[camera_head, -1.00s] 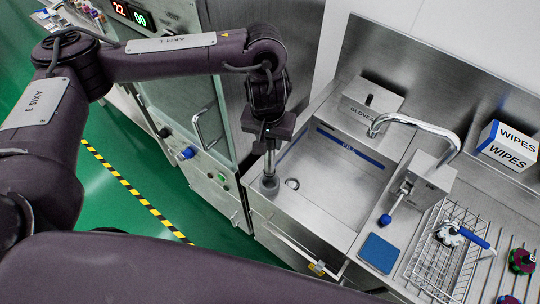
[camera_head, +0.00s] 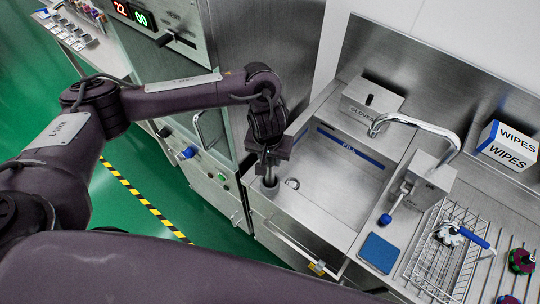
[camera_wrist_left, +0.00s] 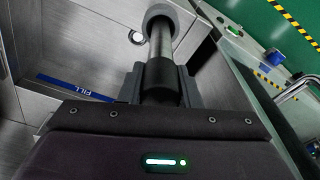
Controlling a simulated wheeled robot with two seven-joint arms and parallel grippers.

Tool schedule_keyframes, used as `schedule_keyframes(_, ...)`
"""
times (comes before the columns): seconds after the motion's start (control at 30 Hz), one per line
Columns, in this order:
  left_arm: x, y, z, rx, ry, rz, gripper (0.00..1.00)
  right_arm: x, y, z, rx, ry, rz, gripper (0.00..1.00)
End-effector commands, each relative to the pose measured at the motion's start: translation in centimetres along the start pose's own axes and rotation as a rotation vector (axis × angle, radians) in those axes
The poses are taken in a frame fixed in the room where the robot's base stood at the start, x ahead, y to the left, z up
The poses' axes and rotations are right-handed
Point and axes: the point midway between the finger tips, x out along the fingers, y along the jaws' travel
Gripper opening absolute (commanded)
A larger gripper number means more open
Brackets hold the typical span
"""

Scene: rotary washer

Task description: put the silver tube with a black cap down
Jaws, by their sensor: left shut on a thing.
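My left gripper (camera_head: 270,158) is shut on the silver tube with a black cap (camera_head: 269,177) and points down over the left corner of the sink. In the left wrist view the black cap end (camera_wrist_left: 161,80) is between the fingers, and the silver shaft (camera_wrist_left: 161,42) runs away from me to a wide grey ring (camera_wrist_left: 168,17). The tube's lower end is at this ring, near the sink's left corner; I cannot tell whether it rests there. My right gripper is not in view.
The sink (camera_head: 325,205) has a round opening (camera_head: 292,183) beside the tube. A glove box (camera_head: 368,100) and a faucet (camera_head: 425,128) stand behind and right. A wire rack (camera_head: 445,250) and blue pad (camera_head: 379,252) lie right. A steel cabinet (camera_head: 215,165) stands left.

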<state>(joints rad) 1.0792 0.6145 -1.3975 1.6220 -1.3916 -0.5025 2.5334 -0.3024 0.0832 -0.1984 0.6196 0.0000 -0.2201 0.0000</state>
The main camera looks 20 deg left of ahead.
Motion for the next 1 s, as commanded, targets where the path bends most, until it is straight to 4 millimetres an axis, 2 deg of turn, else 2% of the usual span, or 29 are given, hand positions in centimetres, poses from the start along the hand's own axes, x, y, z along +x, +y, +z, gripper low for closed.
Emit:
schedule_keyframes(0.07, 0.3, 0.0, 0.1, -0.001, -0.001, 0.0, 0.0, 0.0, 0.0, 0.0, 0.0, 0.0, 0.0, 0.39)
schedule_keyframes(0.1, 0.3, 0.0, 0.1, -0.001, -0.001, 0.0, 0.33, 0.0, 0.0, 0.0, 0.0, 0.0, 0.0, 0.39)
schedule_keyframes(0.27, 0.3, 0.0, 0.1, -0.001, -0.001, 0.0, 0.52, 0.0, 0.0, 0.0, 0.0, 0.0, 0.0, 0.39)
schedule_keyframes(0.53, 0.2, 0.0, 0.0, 0.0, 0.0, 0.0, 0.52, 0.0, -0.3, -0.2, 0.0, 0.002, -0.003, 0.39)
schedule_keyframes(0.67, -0.7, 0.0, -0.1, 0.001, 0.001, 0.002, 0.52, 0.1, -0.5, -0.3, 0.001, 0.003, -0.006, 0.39)
schedule_keyframes(1.0, -6.5, 0.0, -0.2, 0.004, 0.007, -0.001, 0.52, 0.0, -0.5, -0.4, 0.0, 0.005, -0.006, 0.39)
